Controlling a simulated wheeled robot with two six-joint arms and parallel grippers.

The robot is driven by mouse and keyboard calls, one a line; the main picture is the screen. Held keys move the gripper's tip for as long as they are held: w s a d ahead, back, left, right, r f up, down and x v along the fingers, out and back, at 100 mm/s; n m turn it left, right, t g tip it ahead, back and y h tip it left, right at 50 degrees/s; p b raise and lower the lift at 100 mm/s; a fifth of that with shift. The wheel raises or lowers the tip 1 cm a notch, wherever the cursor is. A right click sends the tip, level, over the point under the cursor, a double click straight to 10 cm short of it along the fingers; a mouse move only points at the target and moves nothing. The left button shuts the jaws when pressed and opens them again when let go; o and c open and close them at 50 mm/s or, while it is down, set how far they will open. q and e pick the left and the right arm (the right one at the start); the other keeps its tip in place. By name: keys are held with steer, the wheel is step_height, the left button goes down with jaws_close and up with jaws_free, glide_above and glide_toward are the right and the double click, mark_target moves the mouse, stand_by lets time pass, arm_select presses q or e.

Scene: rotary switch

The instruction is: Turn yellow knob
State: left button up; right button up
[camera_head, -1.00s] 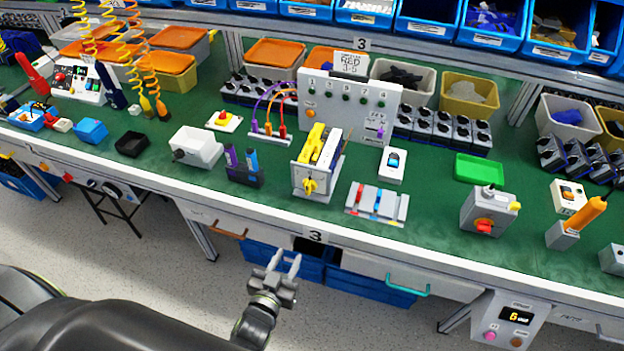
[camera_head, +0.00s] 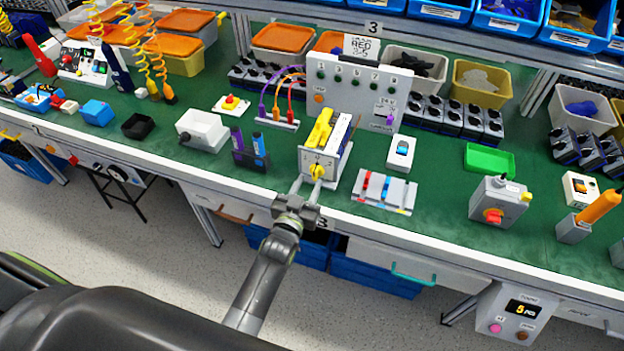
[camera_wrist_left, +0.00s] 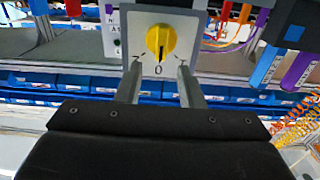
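The yellow knob (camera_head: 317,171) is on the front plate of a small grey-white switch box (camera_head: 306,160) near the bench's front edge. In the left wrist view the yellow knob (camera_wrist_left: 161,42) faces me on a white plate, its dark pointer line upright above a "0" mark. My left gripper (camera_head: 307,186) is just in front of the knob. Its two fingers are apart, and in the wrist view the fingertips (camera_wrist_left: 158,72) show below the knob to its left and right, with nothing between them. I cannot tell whether they touch it. My right gripper is not in view.
Left of the switch box stands a holder with purple and blue pens (camera_head: 250,150). Right of it lies a panel with red and blue switches (camera_head: 384,191). A grey box with a red knob (camera_head: 497,203) stands further right. The bench's front edge (camera_head: 420,241) runs below.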

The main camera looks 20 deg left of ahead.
mark_target(314, 172)
arm_select(q)
steer(key=shift+w+b, duration=0.3)
steer(key=shift+w, duration=1.55)
jaws_close()
